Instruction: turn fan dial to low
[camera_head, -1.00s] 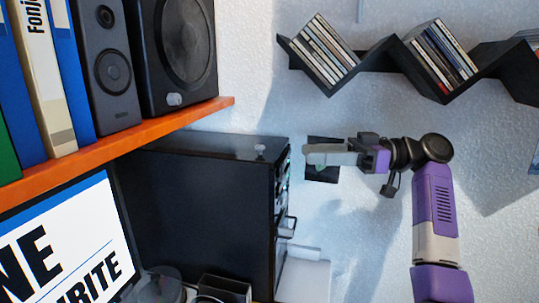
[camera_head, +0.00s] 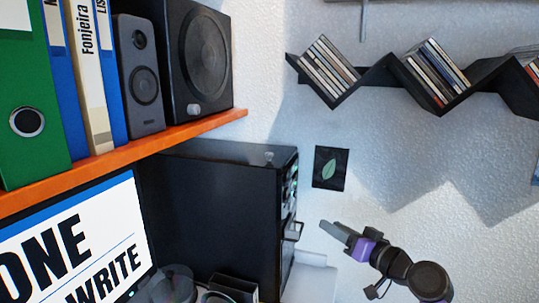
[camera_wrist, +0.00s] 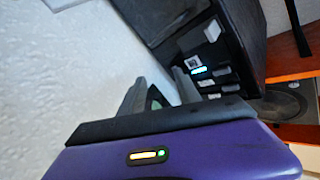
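A black computer-like case (camera_head: 215,205) stands under the orange shelf. Its front panel faces right and is seen almost edge-on in the head view. In the wrist view the front panel (camera_wrist: 190,45) shows several pale knobs or buttons, including a light grey one (camera_wrist: 212,31), and a small blue light (camera_wrist: 199,71). I cannot tell which is the fan dial or read its setting. My gripper (camera_head: 334,228) is to the right of the case, apart from it. In the wrist view its two fingers (camera_wrist: 158,92) are spread, with nothing held between them.
A dark card with a green leaf (camera_head: 330,168) is on the wall above my gripper. The orange shelf (camera_head: 190,131) holds speakers and binders. A black zigzag disc shelf (camera_head: 385,72) hangs on the wall. A monitor (camera_head: 75,240) stands at lower left.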

